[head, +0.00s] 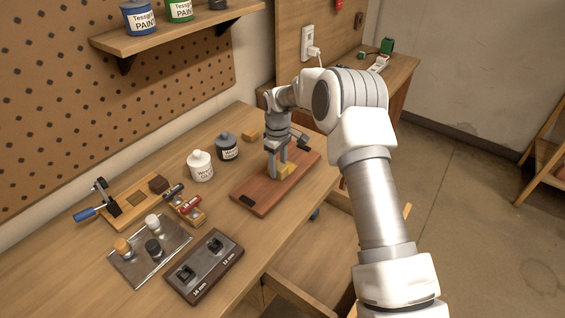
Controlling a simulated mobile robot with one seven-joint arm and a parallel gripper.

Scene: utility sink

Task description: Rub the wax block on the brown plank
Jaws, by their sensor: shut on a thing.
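The brown plank (262,198) is a reddish board lying flat on the workbench, right of the middle of the bench. My gripper (279,171) points down over the far half of the plank. It is shut on the yellow wax block (289,168), which is low at the plank's surface. I cannot tell whether the block touches the plank. The fingers hide part of the block. A small dark piece (246,200) lies at the near left end of the plank.
A white bottle (201,167) and a dark grey jar (227,147) stand left of the plank. A metal tray (148,252) and a dark holder (203,268) lie nearer. A clamp (105,199) and small blocks are farther left. An open drawer (330,262) juts out at the front.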

